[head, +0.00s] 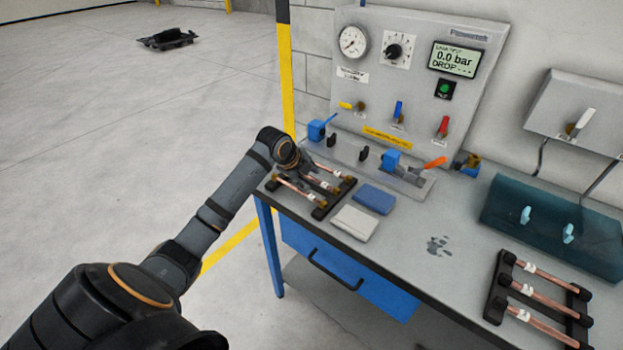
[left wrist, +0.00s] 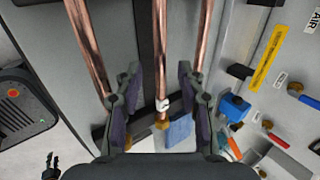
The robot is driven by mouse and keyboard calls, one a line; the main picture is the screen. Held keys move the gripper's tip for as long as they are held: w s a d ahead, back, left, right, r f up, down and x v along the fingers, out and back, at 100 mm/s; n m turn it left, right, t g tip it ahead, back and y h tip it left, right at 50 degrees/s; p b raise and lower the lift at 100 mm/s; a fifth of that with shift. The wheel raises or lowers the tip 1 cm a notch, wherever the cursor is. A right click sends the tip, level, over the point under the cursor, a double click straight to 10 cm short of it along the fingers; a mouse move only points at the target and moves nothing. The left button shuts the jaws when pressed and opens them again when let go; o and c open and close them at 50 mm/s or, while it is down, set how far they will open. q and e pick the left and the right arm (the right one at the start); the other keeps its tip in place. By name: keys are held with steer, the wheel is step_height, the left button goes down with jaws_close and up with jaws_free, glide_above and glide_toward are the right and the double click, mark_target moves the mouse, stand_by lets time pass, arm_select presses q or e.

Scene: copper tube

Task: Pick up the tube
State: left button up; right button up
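Several copper tubes with white labels lie in black racks on the grey bench. In the head view, the left rack (head: 318,212) holds three tubes, including a front one (head: 298,190). My left gripper (head: 300,166) is over this rack, its fingers hard to make out there. In the left wrist view, my left gripper (left wrist: 158,92) is open, with a finger on each side of the middle tube (left wrist: 160,50). A gap shows on both sides of that tube. Other tubes lie left (left wrist: 88,45) and right (left wrist: 204,35). A small dark pronged shape (left wrist: 50,166) looks like my right gripper.
A blue pad (head: 374,199) and a pale pad (head: 356,223) lie beside the rack. A valve panel (head: 400,130) stands behind it. A second tube rack (head: 495,284) and a teal box (head: 550,240) are at the right. The bench middle is mostly clear.

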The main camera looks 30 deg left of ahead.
arm_select(q)
jaws_close()
